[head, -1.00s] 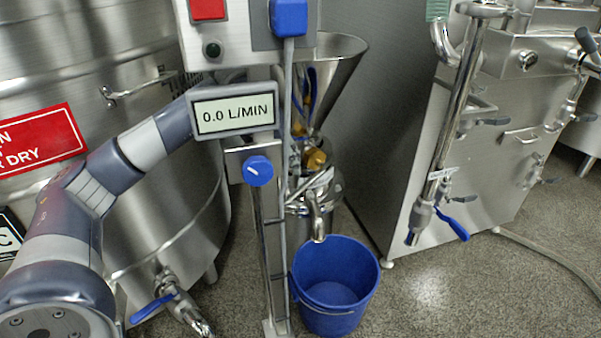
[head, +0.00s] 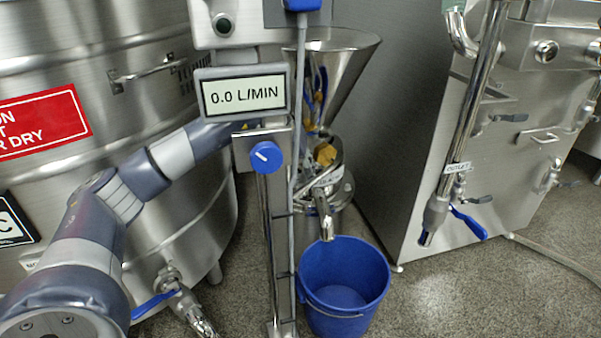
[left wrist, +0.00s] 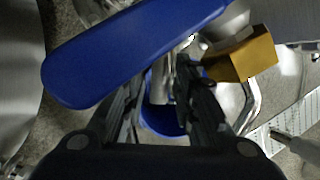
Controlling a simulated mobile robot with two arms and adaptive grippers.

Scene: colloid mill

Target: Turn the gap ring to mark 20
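The colloid mill stands behind the post, with a steel hopper (head: 340,65) on top and a steel outlet spout (head: 325,218) below. The gap ring is around the mill body under the hopper; its mark cannot be read. A yellow block (head: 325,153) sits at the mill, and it also shows in the left wrist view (left wrist: 242,58). My left arm reaches behind the display to the mill, so its gripper is mostly hidden in the head view. In the left wrist view, my left gripper (left wrist: 160,85) has its fingers apart, with a blue bar (left wrist: 135,52) across their tips. Contact cannot be told.
The post carries a display (head: 243,95) reading 0.0 L/MIN and a blue knob (head: 265,157). A blue bucket (head: 343,290) stands under the spout. A large steel tank (head: 120,90) is at left, a steel machine (head: 530,130) at right. A marked white strip (left wrist: 262,145) shows lower right.

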